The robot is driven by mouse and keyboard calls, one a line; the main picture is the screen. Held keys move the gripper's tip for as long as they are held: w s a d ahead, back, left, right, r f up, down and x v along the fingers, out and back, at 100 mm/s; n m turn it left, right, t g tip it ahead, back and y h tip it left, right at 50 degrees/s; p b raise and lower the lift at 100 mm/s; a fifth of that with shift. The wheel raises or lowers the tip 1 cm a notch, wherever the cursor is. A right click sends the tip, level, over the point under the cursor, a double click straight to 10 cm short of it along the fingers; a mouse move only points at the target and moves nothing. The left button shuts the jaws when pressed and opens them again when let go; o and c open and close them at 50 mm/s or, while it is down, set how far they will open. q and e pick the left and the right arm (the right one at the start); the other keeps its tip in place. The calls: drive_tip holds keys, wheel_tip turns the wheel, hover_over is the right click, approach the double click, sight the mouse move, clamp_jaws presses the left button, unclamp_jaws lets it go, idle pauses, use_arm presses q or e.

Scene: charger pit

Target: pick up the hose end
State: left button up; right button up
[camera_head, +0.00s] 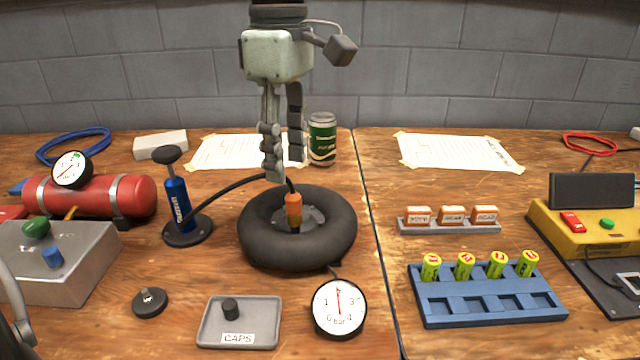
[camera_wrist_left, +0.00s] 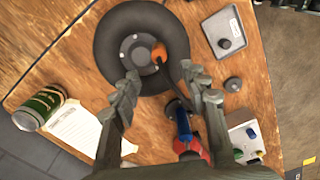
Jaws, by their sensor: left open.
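The hose end (camera_head: 293,211) is an orange fitting on a black hose, standing upright over the hub of the black tyre (camera_head: 255,240). In the left wrist view the hose end (camera_wrist_left: 158,52) shows ahead of the fingers, at the tyre's hub. Its hose runs back to the blue pump (camera_head: 178,205). My left gripper (camera_head: 284,160) points down above the tyre, open and empty, its tips a little above the hose end. In the left wrist view my left gripper (camera_wrist_left: 165,93) has its fingers wide apart, with the hose passing between them.
A round gauge (camera_head: 340,307) and a caps tray (camera_head: 238,322) lie in front of the tyre. A green can (camera_head: 322,138) stands behind it. A red cylinder (camera_head: 100,196) is at left. A blue battery holder (camera_head: 485,295) is at right.

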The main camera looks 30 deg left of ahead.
sight(293, 193)
use_arm(q)
drive_tip(key=shift+w+f, duration=0.1)
drive_tip(key=shift+f, duration=0.25)
drive_tip(key=f, duration=0.7)
drive_tip(key=shift+d, duration=0.35)
clamp_jaws()
